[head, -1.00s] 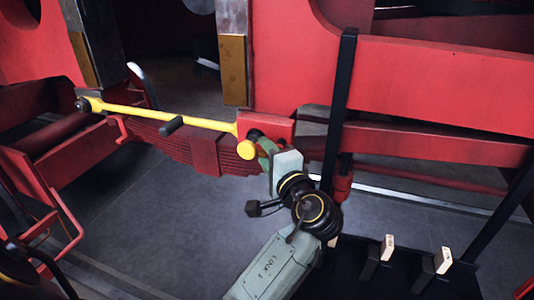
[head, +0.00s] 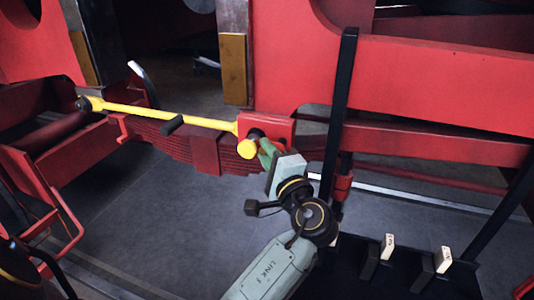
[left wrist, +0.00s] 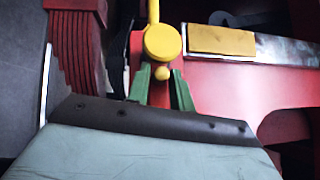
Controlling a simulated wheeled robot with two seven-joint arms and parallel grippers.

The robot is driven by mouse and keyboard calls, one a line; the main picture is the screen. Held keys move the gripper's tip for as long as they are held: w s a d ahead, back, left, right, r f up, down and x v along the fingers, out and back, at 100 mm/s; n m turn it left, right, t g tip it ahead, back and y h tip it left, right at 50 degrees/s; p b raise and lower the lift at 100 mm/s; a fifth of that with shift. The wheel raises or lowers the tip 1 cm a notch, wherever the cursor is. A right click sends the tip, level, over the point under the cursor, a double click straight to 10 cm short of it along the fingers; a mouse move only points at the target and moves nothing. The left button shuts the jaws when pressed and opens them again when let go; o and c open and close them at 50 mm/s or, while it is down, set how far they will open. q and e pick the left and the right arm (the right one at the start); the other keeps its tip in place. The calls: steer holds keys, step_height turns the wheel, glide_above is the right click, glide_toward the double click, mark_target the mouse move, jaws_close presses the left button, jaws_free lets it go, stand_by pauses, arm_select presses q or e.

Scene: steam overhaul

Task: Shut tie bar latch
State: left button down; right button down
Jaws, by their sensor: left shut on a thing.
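A small yellow latch knob (left wrist: 162,73) sits just below that boss. My left gripper (head: 262,146) is at this right end; in the left wrist view its green fingers (left wrist: 161,80) stand either side of the knob, shut on the latch. The contact itself is partly hidden. My right gripper is not in view.
A red leaf spring (head: 205,155) lies behind and below the bar. A black upright post (head: 340,115) stands close to the right of my left gripper. Pale-tipped levers (head: 388,246) stand at the lower right. The grey floor (head: 170,220) is open at lower left.

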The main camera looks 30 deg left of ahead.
arm_select(q)
steer(key=c, duration=1.4)
jaws_free()
steer(key=shift+o, duration=0.2)
steer(key=shift+d, duration=0.1)
steer(key=b+v, duration=0.3)
steer(key=v, duration=1)
steer(key=shift+s+d, duration=0.1)
